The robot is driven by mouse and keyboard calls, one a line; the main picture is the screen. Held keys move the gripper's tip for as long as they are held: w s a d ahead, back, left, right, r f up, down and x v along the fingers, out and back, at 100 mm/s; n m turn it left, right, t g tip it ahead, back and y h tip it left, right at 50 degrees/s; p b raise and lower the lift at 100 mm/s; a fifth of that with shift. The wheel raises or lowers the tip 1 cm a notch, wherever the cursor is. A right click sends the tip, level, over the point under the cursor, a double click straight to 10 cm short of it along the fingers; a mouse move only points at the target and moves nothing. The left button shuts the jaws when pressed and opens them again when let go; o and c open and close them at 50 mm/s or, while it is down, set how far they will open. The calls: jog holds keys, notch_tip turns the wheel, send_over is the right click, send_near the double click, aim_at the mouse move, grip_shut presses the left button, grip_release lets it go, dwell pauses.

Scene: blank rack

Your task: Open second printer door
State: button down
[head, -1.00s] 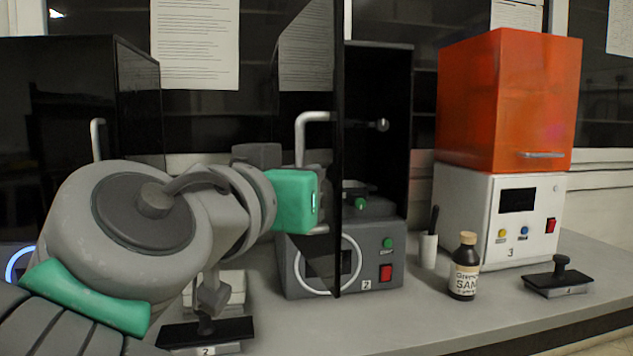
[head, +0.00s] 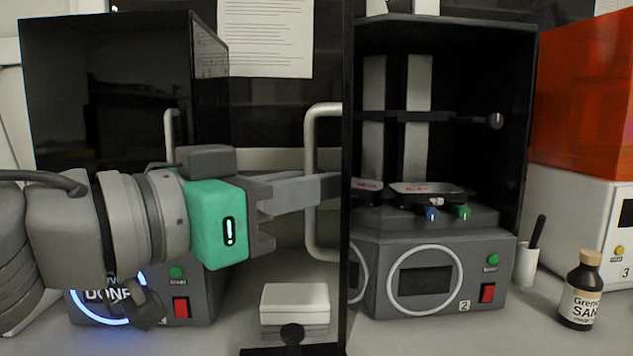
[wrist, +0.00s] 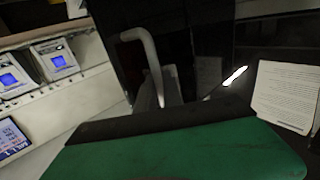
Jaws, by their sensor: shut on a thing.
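The second printer (head: 478,262), a dark grey unit labelled 2, stands right of centre in the head view. Its dark door (head: 347,90) is swung open and seen nearly edge-on. The door's light grey bar handle (head: 322,112) is on the door's left side. My gripper (head: 328,187) reaches from the left and is shut on the handle; the fingertips are partly hidden. The handle (wrist: 150,55) also shows in the wrist view, where the green gripper body fills the foreground. The printer's inside shows a build plate (head: 435,188) and a dark arm with a knob (head: 494,121).
A closed printer (head: 100,85) with a lit ring stands at left. An orange-covered printer (head: 588,95) labelled 3 is at right. A brown bottle (head: 580,292) and a grey cup (head: 526,264) stand between. A white block (head: 294,303) sits on the bench below my gripper.

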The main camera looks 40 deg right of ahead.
jog(key=shift+f, duration=0.1)
jog(key=c, duration=1.8)
grip_release()
jog(key=shift+o, duration=0.2)
jog(key=a+p, duration=0.3)
jog(key=a, duration=0.5)
jog(key=shift+s, duration=0.35)
